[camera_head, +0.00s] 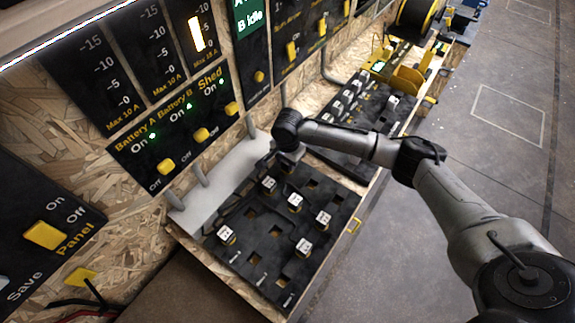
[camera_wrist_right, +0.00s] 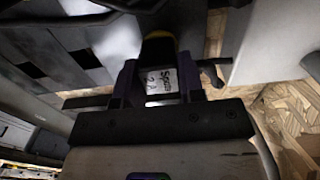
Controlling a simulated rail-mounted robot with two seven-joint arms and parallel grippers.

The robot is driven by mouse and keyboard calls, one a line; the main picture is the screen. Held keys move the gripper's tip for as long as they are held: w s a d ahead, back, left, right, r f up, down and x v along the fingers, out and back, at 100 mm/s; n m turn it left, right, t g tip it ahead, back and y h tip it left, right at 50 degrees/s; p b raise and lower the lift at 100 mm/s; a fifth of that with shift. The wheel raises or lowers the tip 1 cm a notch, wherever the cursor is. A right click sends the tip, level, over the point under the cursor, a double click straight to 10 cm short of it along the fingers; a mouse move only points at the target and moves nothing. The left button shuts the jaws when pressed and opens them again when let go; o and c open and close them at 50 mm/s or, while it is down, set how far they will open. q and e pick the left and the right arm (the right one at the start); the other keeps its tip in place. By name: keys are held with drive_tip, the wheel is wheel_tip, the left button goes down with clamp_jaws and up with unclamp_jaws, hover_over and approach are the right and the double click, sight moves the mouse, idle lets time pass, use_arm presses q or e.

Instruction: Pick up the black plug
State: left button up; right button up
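In the wrist view a black plug (camera_wrist_right: 159,48) with a yellow edge and a white label reading "Spare 2A" sits between the two fingers of my right gripper (camera_wrist_right: 160,85). The fingers stand close on both sides of it; I cannot tell whether they press on it. In the head view my right gripper (camera_head: 288,158) points down at the far end of the black socket board (camera_head: 262,255), its fingertips mostly hidden. Several other dark plugs with white labels, such as one plug (camera_head: 295,201) and another plug (camera_head: 226,235), stand in the board. My left gripper is not in view.
The wooden wall with black switch panels (camera_head: 175,120) and yellow switches rises at the left. A grey strip (camera_head: 205,198) lies between wall and board. A second black board (camera_head: 350,125) with plugs lies behind my right arm. Open floor (camera_head: 495,140) is at the right.

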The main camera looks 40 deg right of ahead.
drive_tip(key=c, duration=0.4)
drive_tip(key=shift+r, duration=0.1)
